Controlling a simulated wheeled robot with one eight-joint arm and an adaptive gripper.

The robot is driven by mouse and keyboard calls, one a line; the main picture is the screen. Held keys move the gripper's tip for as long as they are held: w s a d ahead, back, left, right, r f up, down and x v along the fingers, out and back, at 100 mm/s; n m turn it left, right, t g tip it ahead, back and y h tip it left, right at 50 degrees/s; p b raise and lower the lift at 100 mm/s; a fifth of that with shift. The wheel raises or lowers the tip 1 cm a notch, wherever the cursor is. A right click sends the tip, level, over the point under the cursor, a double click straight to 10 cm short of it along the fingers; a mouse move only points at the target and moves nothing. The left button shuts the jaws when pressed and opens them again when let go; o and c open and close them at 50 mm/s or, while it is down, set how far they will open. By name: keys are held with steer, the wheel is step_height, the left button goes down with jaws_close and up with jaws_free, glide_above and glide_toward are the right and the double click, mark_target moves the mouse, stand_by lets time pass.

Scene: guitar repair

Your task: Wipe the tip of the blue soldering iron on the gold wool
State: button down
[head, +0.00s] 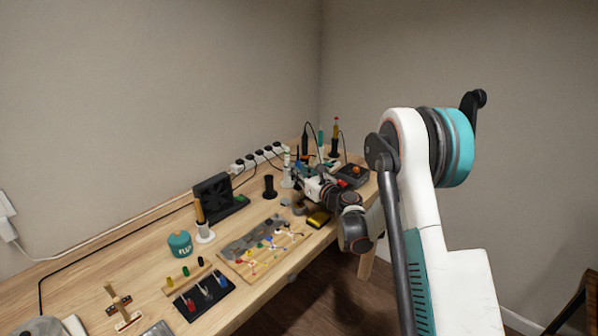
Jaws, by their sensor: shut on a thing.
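My gripper (302,172) is at the far end of the bench, small in the head view and partly hidden by its own wrist. It is shut on a slim blue item, which looks like the blue soldering iron (297,160). The iron's tip and exact tilt are too small to make out. A gold-yellow piece in a dark holder, which looks like the gold wool (318,217), sits near the bench's front edge, below my wrist in the picture. The gripper is apart from it, farther back.
Irons in stands (335,143) and a dark station (352,174) stand at the far end. A power strip (258,158) runs along the wall. A black fan unit (214,197), a flux jar (180,244) and a wired board (262,248) lie nearer.

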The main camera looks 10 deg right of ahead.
steer(key=shift+s+a, duration=0.2)
steer(key=shift+a, duration=0.05)
steer(key=shift+w+d, duration=0.1)
steer(key=shift+d, duration=0.05)
